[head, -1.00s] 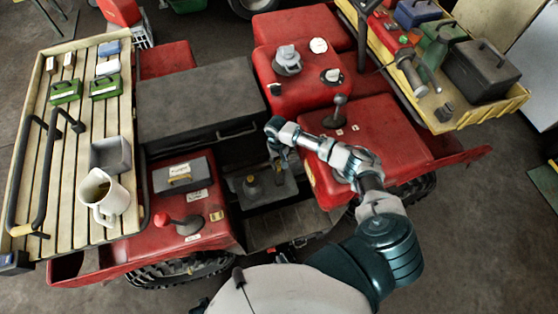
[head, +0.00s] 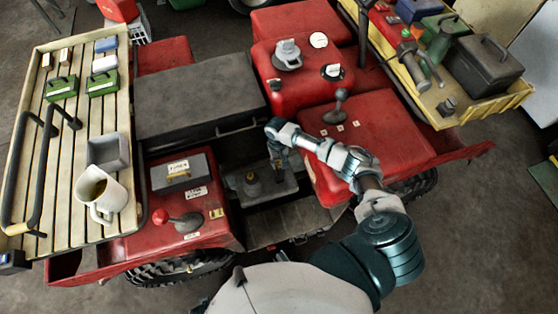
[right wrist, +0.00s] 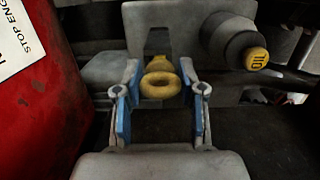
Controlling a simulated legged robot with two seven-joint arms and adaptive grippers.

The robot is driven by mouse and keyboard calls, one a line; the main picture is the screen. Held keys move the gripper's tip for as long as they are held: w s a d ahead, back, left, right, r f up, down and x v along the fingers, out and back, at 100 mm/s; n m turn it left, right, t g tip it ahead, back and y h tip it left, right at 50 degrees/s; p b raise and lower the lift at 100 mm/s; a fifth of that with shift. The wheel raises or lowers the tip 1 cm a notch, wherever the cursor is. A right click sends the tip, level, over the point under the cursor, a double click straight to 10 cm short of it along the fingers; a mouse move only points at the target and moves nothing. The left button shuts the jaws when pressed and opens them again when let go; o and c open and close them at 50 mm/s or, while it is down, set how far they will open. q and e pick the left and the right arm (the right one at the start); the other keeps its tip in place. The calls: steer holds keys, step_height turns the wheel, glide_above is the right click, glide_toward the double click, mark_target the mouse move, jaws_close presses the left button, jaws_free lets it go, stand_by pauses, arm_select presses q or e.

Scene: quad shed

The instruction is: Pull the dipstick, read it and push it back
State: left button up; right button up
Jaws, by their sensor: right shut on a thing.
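The dipstick's yellow ring handle (right wrist: 160,84) shows between the blue-padded fingers of my right gripper (right wrist: 160,108) in the right wrist view. The gripper is shut on it. In the head view my right gripper (head: 277,152) reaches down into the engine bay between the red body panels, and the ring is too small to make out there. The stick below the ring is hidden. An oil filler with a yellow cap (right wrist: 256,58) sits right of the ring; it also shows in the head view (head: 252,178). My left gripper is not in view.
A slatted rack (head: 70,150) at left carries a white jug (head: 102,193), a grey tray (head: 108,150) and green boxes. Red panels, a gear lever (head: 340,98) and a red-knobbed lever (head: 180,222) surround the bay. A yellow tray (head: 440,112) with tools is at right.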

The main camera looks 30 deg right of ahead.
steer(key=shift+a+f+b, duration=0.1)
steer(key=shift+f+b, duration=0.2)
steer(key=shift+f, duration=0.4)
steer(key=o, duration=1.1)
steer(key=r, duration=0.4)
steer(key=w+r, duration=0.1)
steer(key=r, duration=0.7)
steer(key=shift+w, duration=0.25)
steer(key=shift+f, duration=0.1)
